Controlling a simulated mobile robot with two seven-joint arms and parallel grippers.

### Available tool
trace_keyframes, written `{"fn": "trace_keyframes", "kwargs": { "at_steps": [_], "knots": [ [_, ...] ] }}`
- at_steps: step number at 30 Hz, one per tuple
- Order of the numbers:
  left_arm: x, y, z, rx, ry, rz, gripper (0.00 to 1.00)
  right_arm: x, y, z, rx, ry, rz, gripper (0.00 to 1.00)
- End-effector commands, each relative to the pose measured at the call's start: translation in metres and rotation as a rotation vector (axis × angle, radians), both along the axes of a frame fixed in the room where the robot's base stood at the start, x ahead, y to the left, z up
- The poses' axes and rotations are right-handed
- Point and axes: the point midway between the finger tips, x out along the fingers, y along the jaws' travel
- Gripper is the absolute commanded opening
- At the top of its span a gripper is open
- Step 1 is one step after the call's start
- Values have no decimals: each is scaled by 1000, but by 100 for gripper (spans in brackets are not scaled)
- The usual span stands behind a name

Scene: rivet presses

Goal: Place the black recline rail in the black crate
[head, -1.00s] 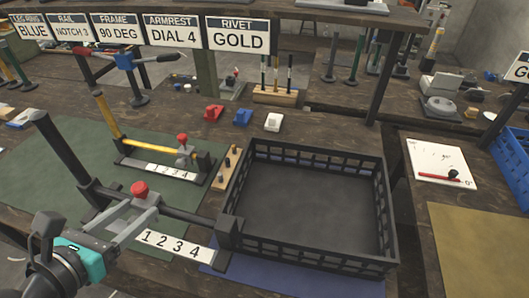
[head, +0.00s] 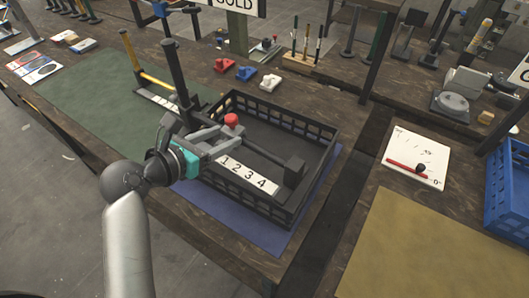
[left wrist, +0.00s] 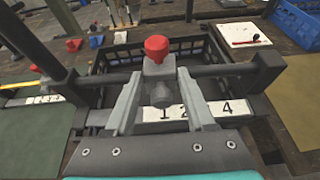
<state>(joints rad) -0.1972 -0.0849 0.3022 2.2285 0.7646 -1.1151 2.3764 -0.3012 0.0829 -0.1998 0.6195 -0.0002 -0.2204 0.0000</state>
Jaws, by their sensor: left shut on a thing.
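My left gripper (head: 218,138) is shut on the black recline rail (head: 246,173), near its red knob (head: 231,120). The rail has a tall black post, a bar with an end block and a white strip marked 1 2 3 4. In the head view the bar and strip lie over the black crate (head: 286,115), with the post at its left edge. I cannot tell whether the rail touches the crate. In the left wrist view my gripper (left wrist: 157,88) grips below the knob, and the crate (left wrist: 182,46) shows behind the bar. My right gripper is not in view.
The crate stands on a blue mat (head: 265,238) near the bench edge. A yellow-armed rail (head: 150,75) stands on the green mat (head: 88,88) at left. Red, blue and white small parts (head: 246,73) lie behind the crate. A blue crate (head: 508,175) is at far right.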

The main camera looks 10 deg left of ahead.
Motion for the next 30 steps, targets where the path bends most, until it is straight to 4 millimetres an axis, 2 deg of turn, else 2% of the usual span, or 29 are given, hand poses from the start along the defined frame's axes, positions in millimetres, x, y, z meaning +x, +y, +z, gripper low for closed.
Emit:
{"fn": "trace_keyframes", "kwargs": {
  "at_steps": [1, 8, 18, 24, 30],
  "knots": [
    [14, 0, 15, -3, -6, 12, 0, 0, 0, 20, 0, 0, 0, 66],
    [66, -4, 30, -3, -6, 52, 0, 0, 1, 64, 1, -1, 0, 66],
    [133, -27, 58, -2, -6, 75, 0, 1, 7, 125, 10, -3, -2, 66],
    [155, -41, 69, 0, -7, 75, 0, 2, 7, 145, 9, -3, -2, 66],
    [163, -46, 67, 0, -7, 72, 0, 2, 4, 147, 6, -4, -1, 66]
  ]
}}
